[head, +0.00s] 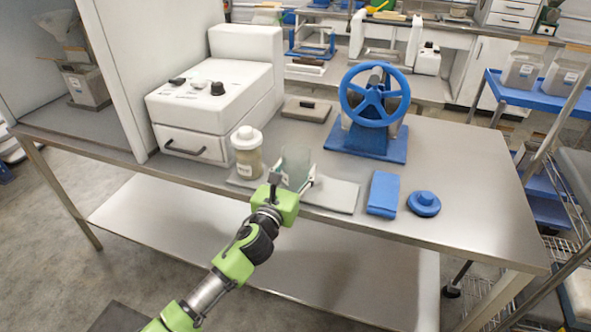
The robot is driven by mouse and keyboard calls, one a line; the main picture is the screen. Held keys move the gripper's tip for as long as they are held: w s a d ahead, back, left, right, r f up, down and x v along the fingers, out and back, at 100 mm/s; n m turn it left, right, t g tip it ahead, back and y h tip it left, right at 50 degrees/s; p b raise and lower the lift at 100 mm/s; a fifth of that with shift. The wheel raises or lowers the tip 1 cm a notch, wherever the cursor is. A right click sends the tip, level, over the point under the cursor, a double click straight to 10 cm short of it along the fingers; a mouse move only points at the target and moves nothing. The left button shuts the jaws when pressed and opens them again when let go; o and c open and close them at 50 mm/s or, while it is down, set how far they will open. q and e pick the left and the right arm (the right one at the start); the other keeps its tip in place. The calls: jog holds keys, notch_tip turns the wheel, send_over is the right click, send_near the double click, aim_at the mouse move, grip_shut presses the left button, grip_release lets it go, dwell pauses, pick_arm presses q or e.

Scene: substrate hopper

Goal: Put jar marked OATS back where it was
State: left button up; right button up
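A clear jar (247,158) with beige contents and a white lid stands upright on the left part of a grey mat. Its label is too small to read, so I cannot tell whether it says OATS. My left gripper (293,180) is to the right of this jar, above the mat's front edge, its fingers apart. A greenish, see-through upright thing (297,163) shows at the fingers; I cannot tell whether they grip it. My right gripper is not in view.
On the steel table (455,190) are a white machine (225,90), a blue handwheel device (374,110), a folded blue cloth (383,193) and a blue round knob-topped piece (424,203). A blue cart (530,95) at the right holds two jars. The table's right part is clear.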

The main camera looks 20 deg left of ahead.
pick_arm(q)
jog(key=shift+o, duration=0.9)
jog(key=shift+r, duration=0.1)
jog(key=s, duration=1.2)
jog(key=shift+a+b, duration=0.25)
jog(key=shift+b, duration=0.05)
